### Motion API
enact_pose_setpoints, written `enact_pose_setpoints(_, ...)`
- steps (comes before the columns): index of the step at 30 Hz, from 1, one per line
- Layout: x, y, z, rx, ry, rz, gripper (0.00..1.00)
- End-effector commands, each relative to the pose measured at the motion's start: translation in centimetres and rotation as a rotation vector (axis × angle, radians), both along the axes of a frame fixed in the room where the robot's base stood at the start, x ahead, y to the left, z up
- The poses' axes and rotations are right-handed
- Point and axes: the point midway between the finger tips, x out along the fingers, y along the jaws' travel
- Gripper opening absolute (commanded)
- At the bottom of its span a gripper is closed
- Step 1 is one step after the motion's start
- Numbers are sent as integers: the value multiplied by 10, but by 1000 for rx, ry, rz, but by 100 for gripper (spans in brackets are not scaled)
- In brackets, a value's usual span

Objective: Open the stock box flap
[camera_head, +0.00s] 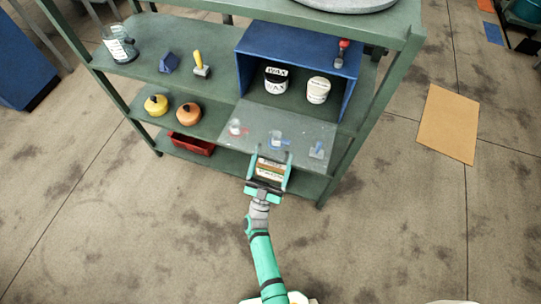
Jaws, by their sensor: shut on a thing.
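The stock box (297,48) is blue and stands on the upper shelf, its front open towards me. Its flap (292,122) is a grey see-through panel, swung outward and down from the box's lower front edge. My gripper (273,154) is at the flap's near edge, around the middle of that edge, and is shut on it. The exact grip is too small to make out. Inside the box are a black-and-white wax tin (276,79) and a white tin (318,90).
A red-handled tool (341,53) is at the box's top right. Left on the shelves are a glass jar (119,44), a blue block (169,63), a yellow-handled tool (200,64), yellow (156,105) and orange (188,114) pots and a red tray (192,145). Small items show through the flap.

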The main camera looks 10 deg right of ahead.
Motion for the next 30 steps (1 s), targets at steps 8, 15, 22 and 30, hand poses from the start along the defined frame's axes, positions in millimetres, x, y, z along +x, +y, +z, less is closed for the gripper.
enact_pose_setpoints(8,0,-2,1,3,-4,-3,89)
enact_pose_setpoints(15,0,4,1,1,-2,8,89)
enact_pose_setpoints(22,-1,6,-1,0,0,10,89)
enact_pose_setpoints(30,-26,20,-26,-1,3,13,89)
